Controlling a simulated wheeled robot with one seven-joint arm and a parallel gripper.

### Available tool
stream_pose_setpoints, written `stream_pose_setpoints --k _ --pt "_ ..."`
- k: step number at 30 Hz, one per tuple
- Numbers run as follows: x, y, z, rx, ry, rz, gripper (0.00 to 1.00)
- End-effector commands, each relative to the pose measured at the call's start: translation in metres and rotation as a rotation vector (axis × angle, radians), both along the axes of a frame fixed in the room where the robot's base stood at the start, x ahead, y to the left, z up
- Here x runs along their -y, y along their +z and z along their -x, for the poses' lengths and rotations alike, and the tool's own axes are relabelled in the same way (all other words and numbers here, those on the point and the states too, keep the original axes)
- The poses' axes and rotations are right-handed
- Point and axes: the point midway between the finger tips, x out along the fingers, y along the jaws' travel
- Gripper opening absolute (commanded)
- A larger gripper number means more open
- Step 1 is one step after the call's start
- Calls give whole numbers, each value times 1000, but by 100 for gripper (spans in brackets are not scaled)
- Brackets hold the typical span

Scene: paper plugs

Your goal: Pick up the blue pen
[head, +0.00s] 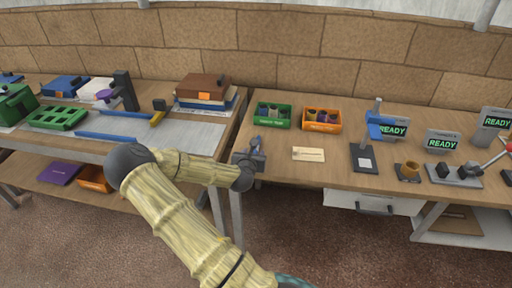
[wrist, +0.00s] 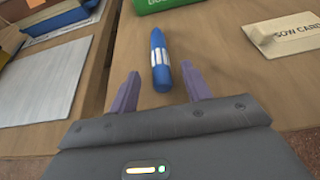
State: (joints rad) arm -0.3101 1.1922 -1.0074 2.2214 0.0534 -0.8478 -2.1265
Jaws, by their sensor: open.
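The blue pen (wrist: 159,62), with a pale band around its middle, lies on the wooden bench in the wrist view. It points away from me, its near end between the two purple fingertips. My gripper (wrist: 160,80) is open, with one finger on each side of the pen and a gap to both. In the head view my gripper (head: 257,143) is at the left end of the right bench. I cannot make out the pen clearly there, as my gripper covers that spot.
A green bin (head: 272,116) stands just beyond the pen, with an orange bin (head: 321,120) beside it. A sow card (head: 308,154) lies to the right. The left bench (head: 215,118) holds a metal sheet, books and a green tray (head: 57,118).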

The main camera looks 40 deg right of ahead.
Motion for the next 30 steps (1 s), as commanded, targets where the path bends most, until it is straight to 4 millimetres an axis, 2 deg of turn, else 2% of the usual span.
stream_pose_setpoints --k 3,7,24,30 --pt "15 -4 -11 0 -1 0 48" --pt "24 -10 -20 0 -1 0 48" --pt "25 -11 -21 0 -1 0 48" --pt "25 -11 -21 0 -1 0 9"
